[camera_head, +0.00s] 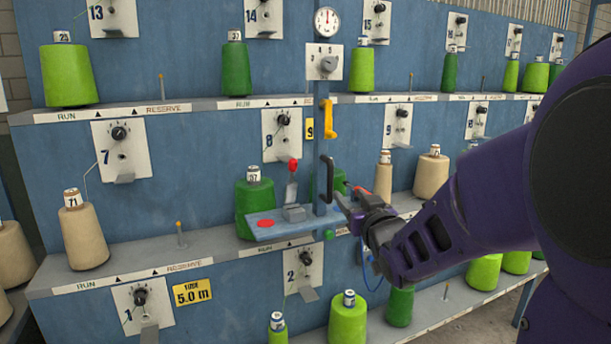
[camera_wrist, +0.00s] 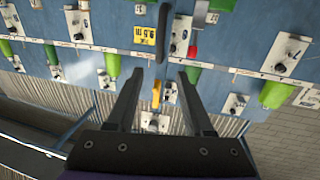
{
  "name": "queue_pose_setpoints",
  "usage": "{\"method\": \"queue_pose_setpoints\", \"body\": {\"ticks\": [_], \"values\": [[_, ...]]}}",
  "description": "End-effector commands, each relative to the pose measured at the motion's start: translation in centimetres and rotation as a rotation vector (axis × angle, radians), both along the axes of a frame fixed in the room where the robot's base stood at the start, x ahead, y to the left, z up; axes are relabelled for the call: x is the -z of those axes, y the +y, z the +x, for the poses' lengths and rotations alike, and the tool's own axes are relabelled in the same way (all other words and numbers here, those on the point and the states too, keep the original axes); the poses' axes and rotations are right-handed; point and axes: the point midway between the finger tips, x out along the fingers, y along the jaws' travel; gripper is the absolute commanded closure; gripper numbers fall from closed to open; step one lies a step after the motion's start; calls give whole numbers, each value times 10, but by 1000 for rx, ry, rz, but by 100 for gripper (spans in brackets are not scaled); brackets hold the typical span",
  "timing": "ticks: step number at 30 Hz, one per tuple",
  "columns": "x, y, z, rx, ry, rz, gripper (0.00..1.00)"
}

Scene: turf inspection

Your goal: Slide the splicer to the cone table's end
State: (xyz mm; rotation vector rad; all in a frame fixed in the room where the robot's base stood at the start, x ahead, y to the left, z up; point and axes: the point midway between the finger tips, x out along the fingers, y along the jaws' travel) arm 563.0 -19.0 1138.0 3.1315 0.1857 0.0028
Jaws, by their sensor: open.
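What looks like the splicer is a carriage on a blue upright post (camera_head: 321,150), with a round dial (camera_head: 326,21) on top and a yellow crank (camera_head: 328,118). A small blue-grey plate (camera_head: 284,229) on it carries a red button, a grey block and a red-knobbed lever. Its black upright handle (camera_head: 327,178) faces me. My gripper (camera_head: 349,203) is just right of the handle and low on it; contact cannot be told. In the wrist view my gripper (camera_wrist: 160,73) has its fingers spread with nothing held, and a dark upright bar (camera_wrist: 163,30) shows beyond the tips.
Blue rack tiers with numbered dial plates (camera_head: 122,151) run left and right. Green cones (camera_head: 69,76) and beige cones (camera_head: 82,234) stand on the ledges. A green cone (camera_head: 253,203) stands behind the plate. Thin pegs (camera_head: 180,235) rise from the ledge. A yellow 5.0 m sign (camera_head: 192,294) is below left.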

Motion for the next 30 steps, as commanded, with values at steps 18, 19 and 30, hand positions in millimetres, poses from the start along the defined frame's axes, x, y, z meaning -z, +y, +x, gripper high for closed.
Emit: {"method": "queue_pose_setpoints", "body": {"ticks": [18,19,30], "values": [[1,15,128,0,1,3,48],[1,16,132,0,1,4,48],[0,19,155,1,1,2,48]]}}
